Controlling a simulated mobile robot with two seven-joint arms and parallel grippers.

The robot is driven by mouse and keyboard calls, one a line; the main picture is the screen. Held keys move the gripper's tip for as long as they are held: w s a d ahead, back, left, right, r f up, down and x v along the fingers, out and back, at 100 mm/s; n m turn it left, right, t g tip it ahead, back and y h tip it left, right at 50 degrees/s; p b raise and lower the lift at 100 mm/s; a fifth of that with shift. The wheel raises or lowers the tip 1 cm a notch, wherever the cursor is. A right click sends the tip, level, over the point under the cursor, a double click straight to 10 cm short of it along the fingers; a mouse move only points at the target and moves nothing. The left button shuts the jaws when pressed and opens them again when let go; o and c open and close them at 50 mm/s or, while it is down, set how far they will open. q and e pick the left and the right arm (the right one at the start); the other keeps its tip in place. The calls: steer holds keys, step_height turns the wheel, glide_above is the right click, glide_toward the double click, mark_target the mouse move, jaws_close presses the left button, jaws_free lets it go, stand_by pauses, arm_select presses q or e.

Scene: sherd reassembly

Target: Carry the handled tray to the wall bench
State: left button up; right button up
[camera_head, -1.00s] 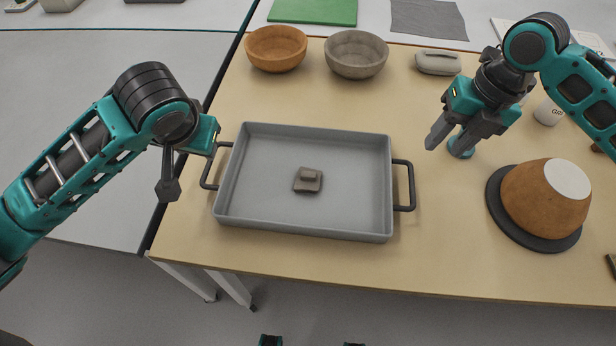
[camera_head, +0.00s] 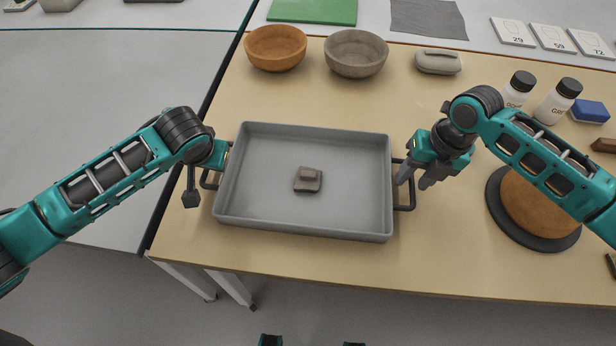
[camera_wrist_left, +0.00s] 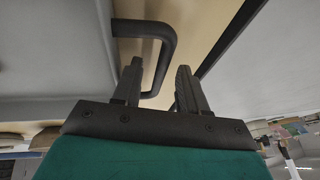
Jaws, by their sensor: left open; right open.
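The grey handled tray (camera_head: 270,218) lies on the tan table, with a small brown block-shaped piece (camera_head: 308,180) inside it. It has a black handle on each short side. My left gripper (camera_head: 194,182) is at the tray's left handle. In the left wrist view its open fingers (camera_wrist_left: 158,90) stand on either side of the handle's bar (camera_wrist_left: 160,60); I cannot tell whether they touch it. My right gripper (camera_head: 413,180) is open at the right handle (camera_head: 410,200), its fingers close to the bar. Part of that handle is hidden behind the fingers.
Behind the tray are an orange bowl (camera_head: 276,48), a grey bowl (camera_head: 356,53) and a grey lidded case (camera_head: 438,62). White bottles (camera_head: 556,104) stand at the back right.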

arm_select(q)
jaws_close()
arm_select(e)
jaws_close()
arm_select(q)
steer(key=shift+r, duration=0.1)
